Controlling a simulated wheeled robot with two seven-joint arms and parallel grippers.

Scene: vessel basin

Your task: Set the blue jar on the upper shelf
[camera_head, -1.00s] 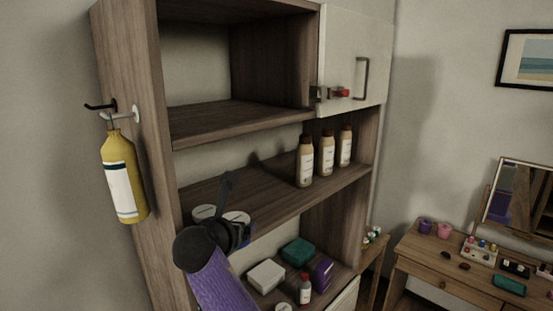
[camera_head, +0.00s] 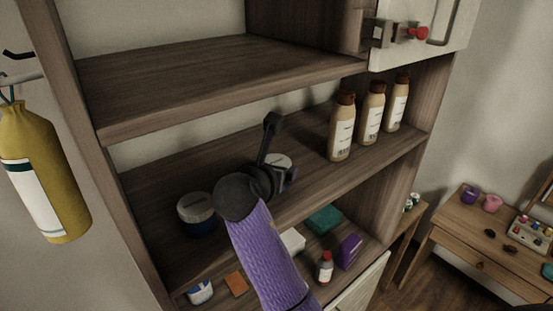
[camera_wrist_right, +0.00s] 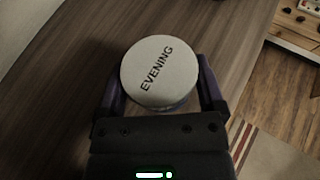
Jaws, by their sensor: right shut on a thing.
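A jar with a pale lid reading EVENING (camera_wrist_right: 160,72) is between the fingers of my right gripper (camera_wrist_right: 162,90). In the head view its pale lid (camera_head: 280,160) shows behind my right gripper (camera_head: 272,178), over the middle shelf (camera_head: 150,185). Its body is mostly hidden, so I cannot tell its full colour or whether it touches the shelf. A second jar (camera_head: 197,213), with a pale lid and dark blue lower body, stands on the middle shelf to the left. The upper shelf (camera_head: 220,75) is bare where visible. My left gripper is out of view.
Several tan bottles (camera_head: 370,112) stand at the right of the middle shelf. A cabinet door (camera_head: 465,25) is beside the upper compartment.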

